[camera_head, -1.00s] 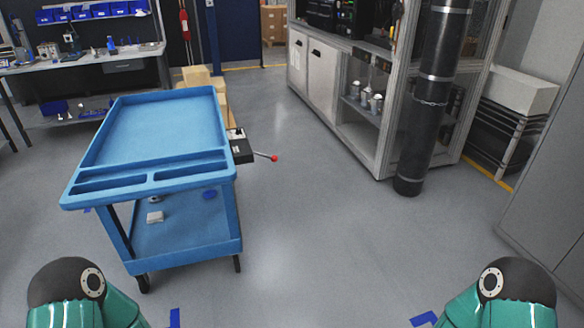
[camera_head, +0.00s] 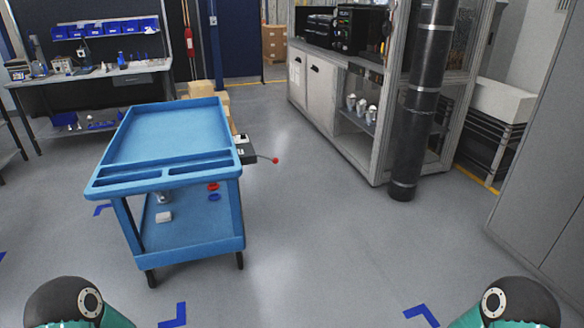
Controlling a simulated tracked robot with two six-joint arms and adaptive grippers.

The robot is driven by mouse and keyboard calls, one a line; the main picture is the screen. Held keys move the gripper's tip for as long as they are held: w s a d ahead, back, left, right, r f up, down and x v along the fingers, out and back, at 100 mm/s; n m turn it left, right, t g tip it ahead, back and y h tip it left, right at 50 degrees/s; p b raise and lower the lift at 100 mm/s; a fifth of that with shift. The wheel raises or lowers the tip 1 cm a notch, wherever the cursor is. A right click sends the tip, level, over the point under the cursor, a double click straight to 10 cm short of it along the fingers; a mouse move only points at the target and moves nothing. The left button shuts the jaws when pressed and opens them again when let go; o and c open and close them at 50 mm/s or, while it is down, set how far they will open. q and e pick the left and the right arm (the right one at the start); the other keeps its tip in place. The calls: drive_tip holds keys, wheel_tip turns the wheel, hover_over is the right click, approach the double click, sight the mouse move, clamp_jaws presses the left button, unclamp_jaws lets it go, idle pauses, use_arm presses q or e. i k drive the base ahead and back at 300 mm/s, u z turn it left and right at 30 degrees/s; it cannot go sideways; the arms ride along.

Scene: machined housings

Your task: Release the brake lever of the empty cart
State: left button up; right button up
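A blue two-shelf cart (camera_head: 168,137) stands left of the middle, with its top tray empty. Its lower shelf (camera_head: 190,240) holds a white block, a grey part, and a red and a blue ring. A thin lever with a red ball knob (camera_head: 276,160) sticks out to the right from a dark box (camera_head: 245,150) at the cart's right side. I cannot tell whether the lever is set or released. My two teal arms show only as shoulder parts at the bottom corners. Neither gripper is in view.
A machine cabinet (camera_head: 318,80) with a dark vertical cylinder (camera_head: 415,110) stands at the right. A workbench (camera_head: 100,75) with blue bins is at the back left. Cardboard boxes (camera_head: 203,90) sit behind the cart. The floor in front and right of the cart is clear, with blue corner marks (camera_head: 174,315).

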sight(275, 161)
drive_tip(key=u, duration=0.15)
drive_tip(key=i, duration=0.9)
drive_tip(key=z, duration=0.05)
